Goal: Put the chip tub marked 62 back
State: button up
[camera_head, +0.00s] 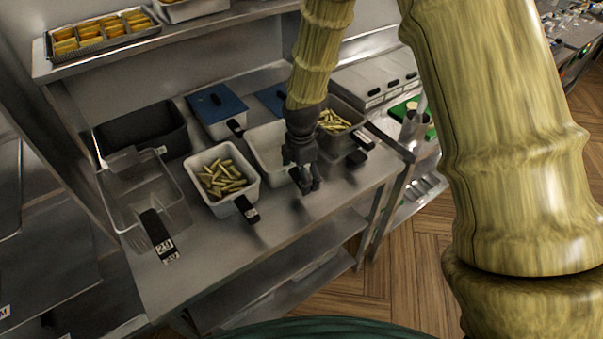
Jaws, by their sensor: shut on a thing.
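My gripper (308,182) is over the steel counter, at the front right of an empty-looking white tub (266,146). It is shut on what appears to be that tub's handle, which the fingers mostly hide. Part of the tub is hidden behind my wrist. A white tub with chips (221,176) is to its left, with a black handle towards the front. A dark tub with chips (336,122) is to its right. A clear empty tub (142,190) at the far left has a handle tag that seems to read 20. I cannot read a 62 on any tub.
The steel counter (220,255) is bare along its front. Behind the tubs are a black tub (144,131) and blue-lidded containers (217,109). A shelf above holds a tray of golden food (100,34). Lidded steel containers (376,78) stand at the back right.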

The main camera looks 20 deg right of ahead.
jog(key=shift+s+f, duration=0.1)
jog(key=o, duration=1.3)
jog(key=shift+o, duration=0.2)
notch_tip(320, 180, up, 12)
